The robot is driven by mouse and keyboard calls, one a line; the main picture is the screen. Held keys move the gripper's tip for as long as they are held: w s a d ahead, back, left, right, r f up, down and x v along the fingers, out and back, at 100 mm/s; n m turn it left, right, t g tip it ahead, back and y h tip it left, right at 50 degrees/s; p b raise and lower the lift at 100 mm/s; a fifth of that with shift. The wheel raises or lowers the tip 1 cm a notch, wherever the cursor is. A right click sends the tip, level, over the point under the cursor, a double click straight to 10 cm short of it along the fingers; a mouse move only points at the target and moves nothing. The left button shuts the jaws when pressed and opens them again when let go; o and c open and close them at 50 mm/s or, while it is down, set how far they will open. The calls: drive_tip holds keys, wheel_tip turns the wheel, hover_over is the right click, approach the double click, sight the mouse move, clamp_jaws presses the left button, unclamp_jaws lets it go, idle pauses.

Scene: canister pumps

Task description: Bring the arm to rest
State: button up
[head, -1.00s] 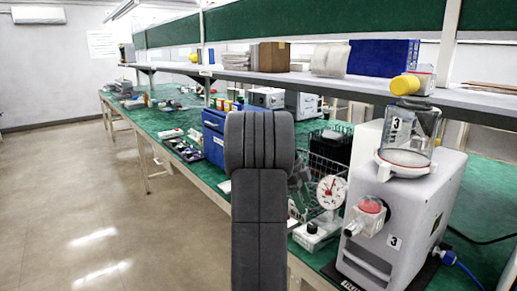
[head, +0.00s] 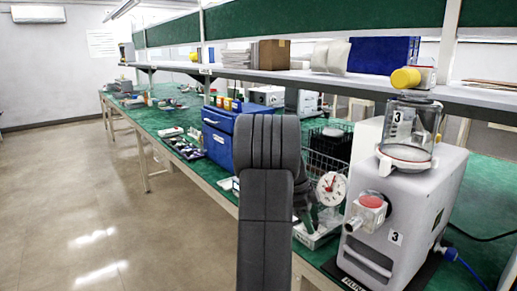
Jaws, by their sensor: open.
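My arm stands upright in the middle of the head view, with its dark grey links in front of the bench. My gripper (head: 304,200) shows only in part, just right of the arm's upper link, near the dial gauge (head: 331,188). Its fingers are mostly hidden by the arm, and I see nothing held in it. The white pump unit (head: 400,225) marked 3 stands on the bench at the right, apart from the arm. A clear canister (head: 408,135) marked 3 sits upright on top of it. A red-topped fitting (head: 371,203) is on its front.
A blue box (head: 217,138) and a wire basket (head: 325,153) stand behind the arm on the green bench. The floor (head: 80,200) at left is clear.

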drive_tip(key=n+t, duration=0.1)
drive_tip(key=n, duration=0.1)
drive_tip(key=n+b, duration=0.1)
drive_tip(key=n, duration=0.1)
drive_tip(key=shift+s+r+n+t, duration=0.1)
drive_tip(key=shift+s+n+t, duration=0.05)
drive_tip(key=shift+n+t, duration=0.25)
drive_tip(key=n+t, duration=0.1)
drive_tip(key=n, duration=0.3)
drive_tip(key=shift+s+r+t+p, duration=0.1)
drive_tip(key=shift+t+p, duration=0.3)
drive_tip(key=n+t+y+p, duration=0.1)
drive_tip(key=n+p, duration=0.2)
drive_tip(key=n, duration=0.1)
drive_tip(key=shift+s+r+n, duration=0.1)
drive_tip(key=shift+n, duration=0.3)
drive_tip(key=n+p, duration=0.2)
drive_tip(key=n+t+y+p, duration=0.1)
drive_tip(key=n+p, duration=0.2)
drive_tip(key=shift+d+y, duration=0.15)
drive_tip(key=shift+y, duration=0.15)
drive_tip(key=shift+s+t, duration=0.1)
drive_tip(key=shift+t, duration=0.2)
